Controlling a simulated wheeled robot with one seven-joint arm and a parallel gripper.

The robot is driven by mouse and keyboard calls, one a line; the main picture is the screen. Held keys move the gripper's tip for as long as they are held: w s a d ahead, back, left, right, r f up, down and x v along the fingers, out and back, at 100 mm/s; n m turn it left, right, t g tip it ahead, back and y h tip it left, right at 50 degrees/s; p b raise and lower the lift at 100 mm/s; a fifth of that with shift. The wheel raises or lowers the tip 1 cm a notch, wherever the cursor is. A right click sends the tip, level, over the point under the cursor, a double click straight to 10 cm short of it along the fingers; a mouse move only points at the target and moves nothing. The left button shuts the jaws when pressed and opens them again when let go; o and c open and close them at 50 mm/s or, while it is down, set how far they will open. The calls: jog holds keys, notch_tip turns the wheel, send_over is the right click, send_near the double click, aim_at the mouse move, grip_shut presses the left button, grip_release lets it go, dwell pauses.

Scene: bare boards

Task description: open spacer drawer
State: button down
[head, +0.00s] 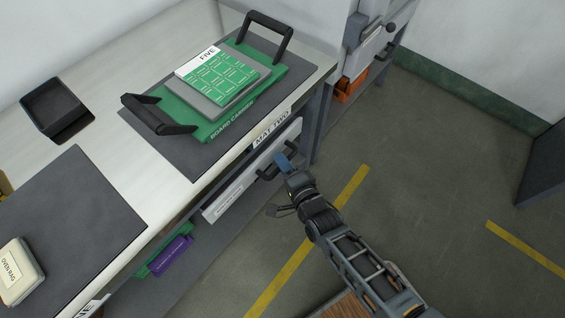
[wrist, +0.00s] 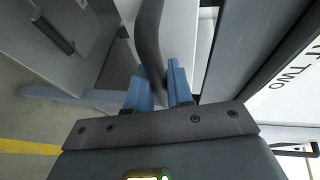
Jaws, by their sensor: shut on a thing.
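The drawer (head: 252,178) has a pale front under the bench's front edge, with a small label too small to read. Its dark bar handle (head: 268,174) sticks out from the front. My gripper (head: 283,161) reaches it from the lower right, with its blue fingers at the handle. In the wrist view the curved dark handle (wrist: 150,40) runs between the two blue fingers of my gripper (wrist: 158,88), which are shut on it. The pale drawer front (wrist: 188,35) is behind it. I cannot tell whether the drawer stands slightly out.
A green board carrier (head: 205,122) with black handles and a board marked FIVE (head: 222,72) sits on a dark mat above the drawer. A black tray (head: 54,106) stands left. A purple item (head: 172,256) lies on the lower shelf.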

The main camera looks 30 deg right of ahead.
jog(key=s+d, duration=0.4)
jog(key=s, duration=0.8)
jog(key=s+d, duration=0.4)
jog(key=s, duration=0.9)
jog(key=shift+s, duration=0.15)
jog(key=c, duration=1.4)
grip_release()
jog(key=shift+d, duration=0.1)
jog(key=v, duration=0.7)
jog(key=shift+s+b, duration=0.35)
jog(key=shift+b, duration=0.05)
jog(key=a+r+n, duration=0.2)
jog(key=r+n, duration=0.4)
jog(key=r, duration=0.2)
jog(key=a+r+n+y, duration=0.1)
jog(key=a+r+n, duration=0.2)
jog(key=r+n, duration=0.3)
jog(key=a+r+n+g, duration=0.1)
jog(key=r+n, duration=0.5)
jog(key=r, duration=0.6)
jog(key=shift+s+a+r, duration=0.1)
jog(key=shift+s+a, duration=0.05)
jog(key=shift+a, duration=0.55)
